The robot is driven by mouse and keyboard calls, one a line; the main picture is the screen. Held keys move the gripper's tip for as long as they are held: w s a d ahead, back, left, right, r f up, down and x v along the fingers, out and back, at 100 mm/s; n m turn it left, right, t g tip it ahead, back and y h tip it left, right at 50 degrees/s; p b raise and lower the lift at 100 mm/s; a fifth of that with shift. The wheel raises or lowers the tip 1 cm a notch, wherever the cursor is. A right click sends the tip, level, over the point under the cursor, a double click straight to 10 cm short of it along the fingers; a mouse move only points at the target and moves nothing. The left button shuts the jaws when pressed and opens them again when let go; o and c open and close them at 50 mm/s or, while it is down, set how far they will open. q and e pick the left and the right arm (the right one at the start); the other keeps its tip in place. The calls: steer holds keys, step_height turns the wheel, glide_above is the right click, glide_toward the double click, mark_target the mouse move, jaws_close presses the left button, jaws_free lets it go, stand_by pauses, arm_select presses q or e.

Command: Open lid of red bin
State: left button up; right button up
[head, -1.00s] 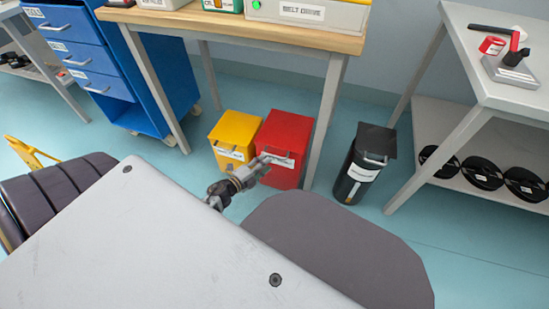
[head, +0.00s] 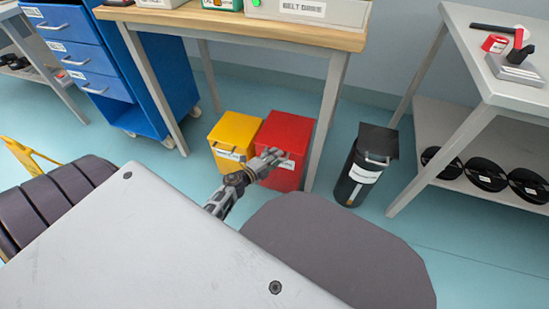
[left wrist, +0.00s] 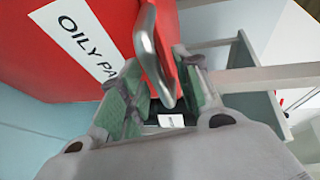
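The red bin (head: 286,133) stands on the floor under the wooden workbench, with its lid down. In the left wrist view its red surface (left wrist: 100,25) fills the upper left, with a white label reading "OILY PA…" (left wrist: 75,38). Its metal handle (left wrist: 148,45) reaches down between the fingers of my left gripper (left wrist: 158,92). The fingers are apart, with gaps beside the handle. In the head view my left gripper (head: 270,163) is at the bin's front upper edge and hides the handle and part of the label. My right gripper is not in view.
A yellow bin (head: 236,132) stands directly left of the red one. A black bin (head: 366,165) stands to the right, past a leg of the wooden workbench (head: 250,30). A blue drawer cabinet (head: 150,70) is at left, and a grey bench (head: 480,75) at right.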

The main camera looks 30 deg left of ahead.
arm_select(q)
jaws_close()
steer(key=shift+r+p, duration=0.15)
steer(key=shift+p, duration=0.2)
stand_by(0.3)
